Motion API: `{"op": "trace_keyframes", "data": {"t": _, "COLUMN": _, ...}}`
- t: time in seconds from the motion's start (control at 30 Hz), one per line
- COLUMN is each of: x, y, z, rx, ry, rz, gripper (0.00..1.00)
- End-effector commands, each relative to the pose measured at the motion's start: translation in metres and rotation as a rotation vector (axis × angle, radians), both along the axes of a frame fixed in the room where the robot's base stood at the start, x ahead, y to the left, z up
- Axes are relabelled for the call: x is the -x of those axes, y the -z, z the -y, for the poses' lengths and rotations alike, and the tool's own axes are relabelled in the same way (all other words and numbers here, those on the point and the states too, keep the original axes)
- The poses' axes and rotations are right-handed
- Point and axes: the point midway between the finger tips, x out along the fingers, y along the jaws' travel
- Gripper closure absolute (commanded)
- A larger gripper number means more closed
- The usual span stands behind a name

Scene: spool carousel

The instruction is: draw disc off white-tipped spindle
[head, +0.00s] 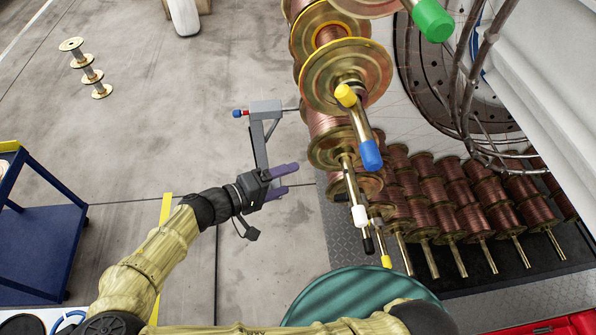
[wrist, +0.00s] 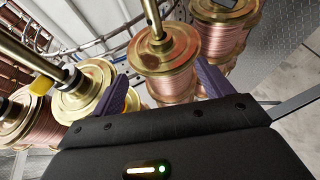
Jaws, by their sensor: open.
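The white-tipped spindle (head: 354,190) points down toward me in the head view, its white tip (head: 359,215) bare at the near end. A copper-wound spool with a brass disc-shaped flange (head: 326,152) sits further up it. My gripper (head: 288,180) is open and empty, left of this spool with a gap between. In the wrist view, my gripper's purple fingers (wrist: 164,86) frame a central spool with a brass flange (wrist: 165,52). Its spindle runs out of the top of the picture, so I cannot see its tip colour there.
Neighbouring spindles have yellow (head: 345,95), blue (head: 371,155), green (head: 433,20) and black (head: 368,245) tips, crowding close around. A grey bracket (head: 262,135) stands just above my gripper. A teal round top (head: 345,297) lies below. Open floor (head: 130,130) is to the left.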

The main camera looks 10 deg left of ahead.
Motion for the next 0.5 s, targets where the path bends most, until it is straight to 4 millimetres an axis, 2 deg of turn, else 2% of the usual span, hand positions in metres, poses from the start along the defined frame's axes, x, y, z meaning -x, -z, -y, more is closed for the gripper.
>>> {"op": "trace_keyframes", "data": {"t": 0.17, "x": -0.011, "y": 0.001, "z": 0.014, "rx": 0.004, "ry": 0.009, "rz": 0.000, "gripper": 0.21}}
{"op": "trace_keyframes", "data": {"t": 0.5, "x": -0.046, "y": 0.013, "z": 0.054, "rx": 0.005, "ry": 0.012, "rz": 0.000, "gripper": 0.21}}
